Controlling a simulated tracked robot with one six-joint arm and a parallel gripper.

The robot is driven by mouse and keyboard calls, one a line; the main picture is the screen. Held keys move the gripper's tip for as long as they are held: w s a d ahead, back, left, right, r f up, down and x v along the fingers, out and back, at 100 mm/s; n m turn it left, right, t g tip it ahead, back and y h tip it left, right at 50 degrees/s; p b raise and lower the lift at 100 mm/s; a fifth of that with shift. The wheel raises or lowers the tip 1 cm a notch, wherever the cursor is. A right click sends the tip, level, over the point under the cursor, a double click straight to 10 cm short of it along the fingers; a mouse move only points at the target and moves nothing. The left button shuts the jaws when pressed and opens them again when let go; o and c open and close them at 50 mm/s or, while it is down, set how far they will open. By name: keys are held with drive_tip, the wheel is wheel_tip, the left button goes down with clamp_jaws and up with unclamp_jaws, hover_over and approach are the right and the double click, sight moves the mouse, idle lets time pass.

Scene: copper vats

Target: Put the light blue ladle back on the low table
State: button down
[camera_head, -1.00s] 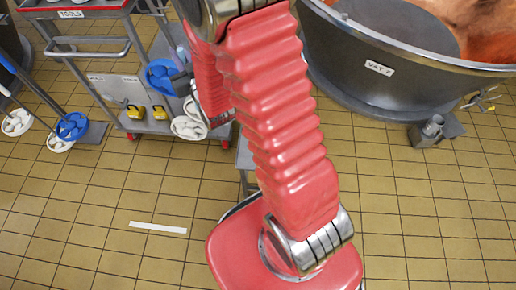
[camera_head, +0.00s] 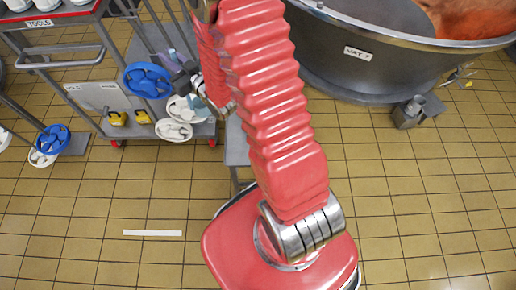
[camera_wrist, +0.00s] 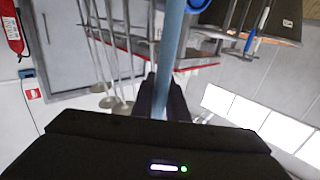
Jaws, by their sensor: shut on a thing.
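My gripper (camera_head: 188,80) is shut on the light blue ladle, whose handle (camera_wrist: 173,45) runs up between the dark fingers in the wrist view. The ladle's bowl is not clearly visible. In the head view a small light blue piece (camera_head: 173,56) shows beside my gripper, close to the trolley. A low grey table top (camera_head: 237,145) shows partly behind my red arm, which hides much of it.
A grey trolley with a red-edged TOOLS top (camera_head: 42,24) stands at upper left. Blue (camera_head: 148,80) and white (camera_head: 173,130) round heads are near my gripper. A large vat (camera_head: 370,70) fills the upper right.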

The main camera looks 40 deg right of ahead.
drive_tip(key=s+d+f+n+g+y, duration=0.2)
drive_tip(key=s+d+f+n+y, duration=0.1)
drive_tip(key=s, duration=0.7)
drive_tip(key=s+d+f+n+g+y, duration=0.2)
drive_tip(key=s+d+f+y, duration=0.4)
drive_tip(key=s, duration=0.4)
drive_tip(key=shift+s+d+f+n, duration=0.25)
drive_tip(key=shift+d+f+n, duration=0.4)
drive_tip(key=shift+d, duration=0.35)
drive_tip(key=shift+f, duration=2.85)
drive_tip(key=shift+f, duration=2.05)
